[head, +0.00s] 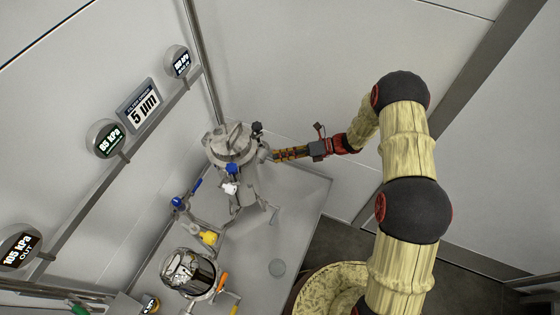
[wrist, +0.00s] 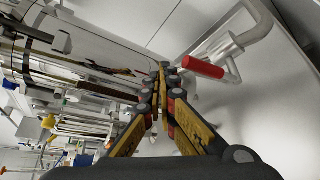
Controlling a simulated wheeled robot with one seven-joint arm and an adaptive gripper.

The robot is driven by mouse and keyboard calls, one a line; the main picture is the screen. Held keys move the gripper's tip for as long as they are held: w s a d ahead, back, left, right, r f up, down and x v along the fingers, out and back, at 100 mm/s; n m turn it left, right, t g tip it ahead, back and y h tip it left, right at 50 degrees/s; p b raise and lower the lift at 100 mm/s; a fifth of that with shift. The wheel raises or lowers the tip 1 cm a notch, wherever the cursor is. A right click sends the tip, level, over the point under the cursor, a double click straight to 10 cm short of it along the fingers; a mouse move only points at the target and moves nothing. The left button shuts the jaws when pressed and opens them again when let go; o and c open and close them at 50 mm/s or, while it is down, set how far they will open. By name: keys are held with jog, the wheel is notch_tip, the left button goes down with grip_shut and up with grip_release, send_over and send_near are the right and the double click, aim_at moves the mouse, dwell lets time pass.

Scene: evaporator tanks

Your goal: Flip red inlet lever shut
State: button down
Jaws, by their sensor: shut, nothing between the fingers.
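The red inlet lever (wrist: 203,67) shows in the wrist view as a red sleeve beside a grey pipe (wrist: 240,42), at upper right. My gripper (wrist: 162,72) is shut and empty, its fingertips just left of the red lever; I cannot tell whether they touch it. In the head view my gripper (head: 273,156) reaches from the right to the side of the steel filter tank (head: 232,150). The red lever is not visible in the head view; the tank and my gripper are in that area.
A shiny vessel (head: 188,270) with an orange handle (head: 222,282) stands nearer, beside a yellow handle (head: 208,238). Gauges line the left wall rail. The tray's right part is clear.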

jog(key=shift+r, duration=2.3)
jog(key=shift+n, duration=0.3)
jog(key=s+d+f+n+g+h, duration=0.2)
jog(key=s+f+n, duration=0.2)
jog(key=s+n, duration=0.15)
jog(key=s+d+r+n+g+h, duration=0.2)
jog(key=s+d+r+n+h, duration=0.25)
jog(key=s+n, duration=0.3)
jog(key=s+d+r+n+t+h, duration=0.2)
jog(key=s+d+r+n+t, duration=0.1)
jog(key=r, duration=0.8)
jog(key=s+d+r+n+t+h, duration=0.3)
jog(key=d+r+n, duration=0.4)
jog(key=r, duration=0.4)
jog(key=s+d+r+n+t+h, duration=0.3)
jog(key=s+d+r, duration=0.4)
jog(key=r, duration=0.4)
jog(key=shift+n+t, duration=0.9)
jog(key=shift+t, duration=0.2)
